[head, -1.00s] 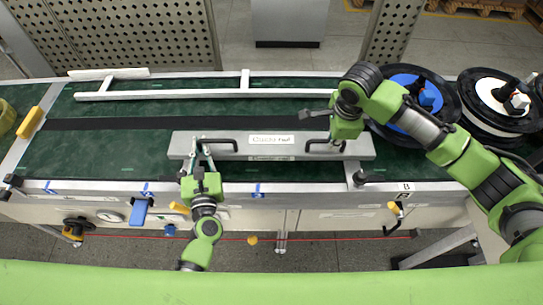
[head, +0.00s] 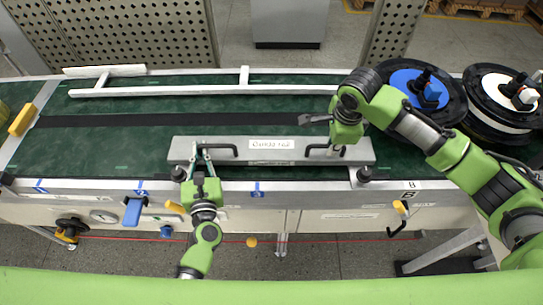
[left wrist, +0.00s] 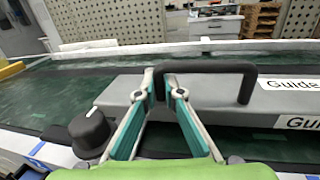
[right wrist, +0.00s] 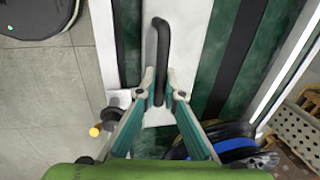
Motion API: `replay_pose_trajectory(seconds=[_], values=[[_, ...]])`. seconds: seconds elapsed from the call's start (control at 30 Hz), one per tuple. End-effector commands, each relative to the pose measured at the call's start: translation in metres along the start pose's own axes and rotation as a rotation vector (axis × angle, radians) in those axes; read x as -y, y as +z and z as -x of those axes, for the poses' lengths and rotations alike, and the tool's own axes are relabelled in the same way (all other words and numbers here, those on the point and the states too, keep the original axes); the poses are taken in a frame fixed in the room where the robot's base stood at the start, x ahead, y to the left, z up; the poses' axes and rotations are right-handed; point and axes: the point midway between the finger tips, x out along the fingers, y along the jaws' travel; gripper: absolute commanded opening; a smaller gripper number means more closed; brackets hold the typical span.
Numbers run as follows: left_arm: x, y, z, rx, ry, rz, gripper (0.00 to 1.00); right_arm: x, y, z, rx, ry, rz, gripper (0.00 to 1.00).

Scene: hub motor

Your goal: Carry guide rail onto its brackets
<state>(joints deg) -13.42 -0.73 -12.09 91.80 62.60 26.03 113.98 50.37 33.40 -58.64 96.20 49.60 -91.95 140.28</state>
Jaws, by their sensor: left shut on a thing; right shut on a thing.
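The guide rail (head: 270,158) is a long grey bar with a printed label and two black handles, lying lengthwise above the near side of the green conveyor bed. My left gripper (head: 203,148) is shut on its left handle, which shows clearly in the left wrist view (left wrist: 212,68). My right gripper (head: 337,149) is shut on the right handle, also seen in the right wrist view (right wrist: 162,45). Black knobs, perhaps on the brackets, stand at the near edge: a left knob (left wrist: 89,130) and a right knob (head: 363,174). I cannot tell the rail's height over the bed.
A white rail (head: 200,92) is fixed along the far side of the conveyor. Reels with a blue hub (head: 415,90) and a white hub (head: 500,97) stand at the right, near my right arm. A yellow block (head: 21,119) sits at the left end.

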Motion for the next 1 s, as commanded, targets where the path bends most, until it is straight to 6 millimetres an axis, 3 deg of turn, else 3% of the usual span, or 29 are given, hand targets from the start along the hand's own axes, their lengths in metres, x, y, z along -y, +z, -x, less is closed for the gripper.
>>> replay_pose_trajectory(seconds=[0.13, 0.17, 0.2, 0.63, 0.77, 1.0], values=[[0.000, -0.007, -0.001, 0.006, 0.002, 0.001, 0.00, -0.001, 0.000, -0.008, 0.001, -0.003, 0.001, 0.00], [0.000, -0.007, 0.000, 0.001, 0.001, 0.001, 0.16, -0.001, 0.000, -0.007, 0.000, 0.000, 0.001, 0.16], [0.000, -0.006, 0.000, 0.001, 0.001, 0.001, 0.25, -0.001, 0.000, -0.006, 0.000, 0.000, 0.001, 0.25], [0.000, -0.007, 0.006, -0.001, 0.000, -0.001, 0.25, -0.001, 0.000, -0.006, 0.000, 0.000, 0.000, 0.25], [0.000, -0.008, 0.026, -0.003, -0.001, -0.001, 0.25, -0.001, 0.000, -0.006, 0.000, 0.000, 0.000, 0.25], [0.000, -0.007, 0.078, -0.003, -0.002, 0.000, 0.25, -0.001, 0.000, -0.006, 0.000, 0.000, 0.000, 0.25]])
